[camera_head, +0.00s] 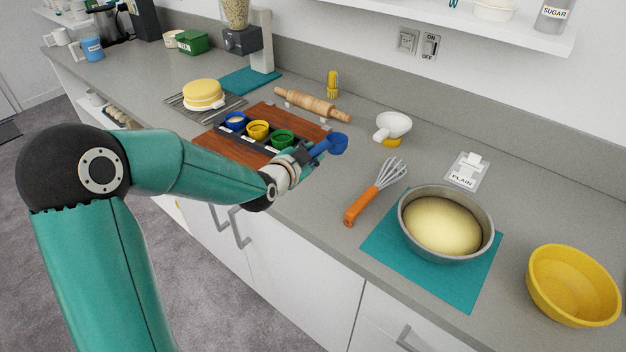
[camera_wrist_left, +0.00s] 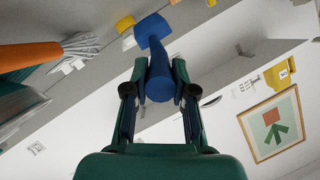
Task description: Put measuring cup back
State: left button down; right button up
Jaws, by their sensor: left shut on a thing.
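A blue measuring cup (camera_head: 338,143) is held by its handle in my left gripper (camera_head: 304,156), above the counter just right of a dark tray (camera_head: 258,147). In the left wrist view the blue cup (camera_wrist_left: 152,30) points away, with its handle between the two fingers of the gripper (camera_wrist_left: 160,80). The tray sits on a wooden board and holds a blue cup (camera_head: 236,121), a yellow cup (camera_head: 258,130) and a green cup (camera_head: 282,139) in a row. My gripper partly hides the tray's right end. My right gripper is out of view.
The wooden board (camera_head: 221,148) lies under the tray. A rolling pin (camera_head: 313,103) lies behind, a whisk (camera_head: 376,190) to the right, near a white funnel-like item (camera_head: 392,126). A dough bowl (camera_head: 446,228) and a yellow bowl (camera_head: 573,287) stand further right.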

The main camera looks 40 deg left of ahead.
pick_arm(q)
notch_tip(320, 180, down, 8)
jog(key=shift+r, duration=0.25)
jog(key=c, duration=1)
grip_release()
jog(key=shift+o, duration=0.2)
